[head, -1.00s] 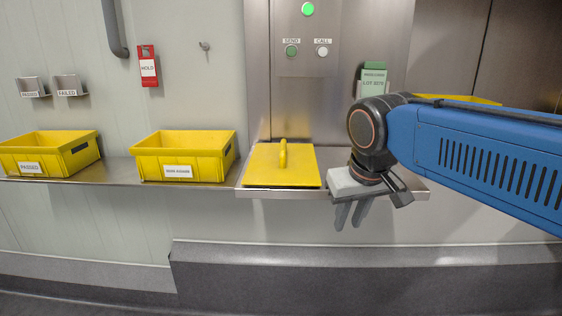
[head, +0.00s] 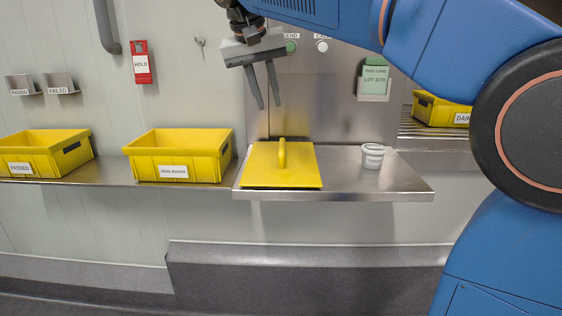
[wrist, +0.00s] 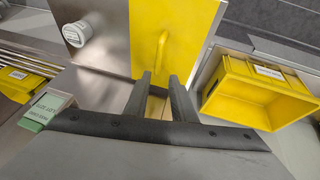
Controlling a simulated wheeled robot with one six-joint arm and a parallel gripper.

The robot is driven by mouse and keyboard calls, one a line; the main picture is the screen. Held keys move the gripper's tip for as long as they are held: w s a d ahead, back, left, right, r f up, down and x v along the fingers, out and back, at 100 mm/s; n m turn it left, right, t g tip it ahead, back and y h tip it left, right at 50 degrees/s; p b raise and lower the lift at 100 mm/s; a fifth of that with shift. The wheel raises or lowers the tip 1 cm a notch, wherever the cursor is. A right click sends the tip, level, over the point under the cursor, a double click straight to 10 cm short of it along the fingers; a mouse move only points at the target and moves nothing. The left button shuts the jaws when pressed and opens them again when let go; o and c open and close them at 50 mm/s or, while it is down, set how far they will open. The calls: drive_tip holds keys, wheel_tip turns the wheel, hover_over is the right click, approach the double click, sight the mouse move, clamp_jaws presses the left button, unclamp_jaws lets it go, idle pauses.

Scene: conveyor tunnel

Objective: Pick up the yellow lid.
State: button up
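The yellow lid (head: 262,168) is a flat square plate with an upright looped handle (head: 282,153). It lies on the left part of the steel shelf (head: 400,183). The lid also shows in the wrist view (wrist: 190,20), with its handle beyond my fingertips. My gripper (head: 266,106) hangs above the lid with its fingers pointing down and slightly tilted. The two fingers are apart with nothing between them, and they do not touch the lid. The wrist view shows the open fingers (wrist: 160,80) too.
A small white tub (head: 372,157) stands on the shelf right of the lid. Yellow bins stand to the left (head: 178,160), farther left (head: 45,155) and at the right back (head: 440,110). A green card (head: 375,80) and buttons (head: 321,46) are on the steel wall behind.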

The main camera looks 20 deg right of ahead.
sight(281, 143)
drive_tip(key=x, duration=1.2)
drive_tip(key=shift+x, duration=2.55)
drive_tip(key=shift+w+d, duration=0.15)
drive_tip(key=shift+d, duration=0.05)
drive_tip(key=shift+c, duration=0.6)
clamp_jaws()
